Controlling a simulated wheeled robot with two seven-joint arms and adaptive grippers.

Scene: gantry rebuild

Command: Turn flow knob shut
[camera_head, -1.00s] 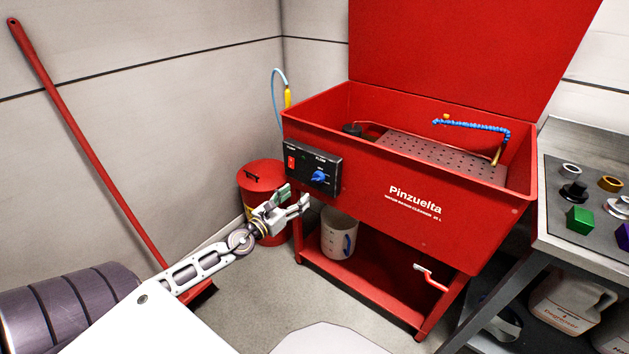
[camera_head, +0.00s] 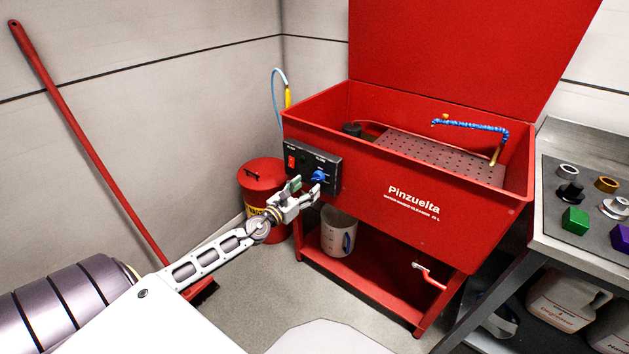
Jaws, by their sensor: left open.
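The blue flow knob (camera_head: 319,176) sits on the right part of the black control panel (camera_head: 325,160), on the front left of the red parts washer (camera_head: 408,197). A red switch (camera_head: 291,162) is at the panel's left. My left gripper (camera_head: 306,184) is open, with its fingertips just in front of and below the knob. One finger overlaps the knob's lower edge in the picture; I cannot tell whether it touches. My right gripper is not in the view.
A red waste can (camera_head: 262,178) stands behind my left gripper. A white bucket (camera_head: 337,234) is on the washer's lower shelf, and a red drain handle (camera_head: 430,276) sticks out at the right. A red broom (camera_head: 88,142) leans on the wall. A steel bench (camera_head: 586,243) stands at the right.

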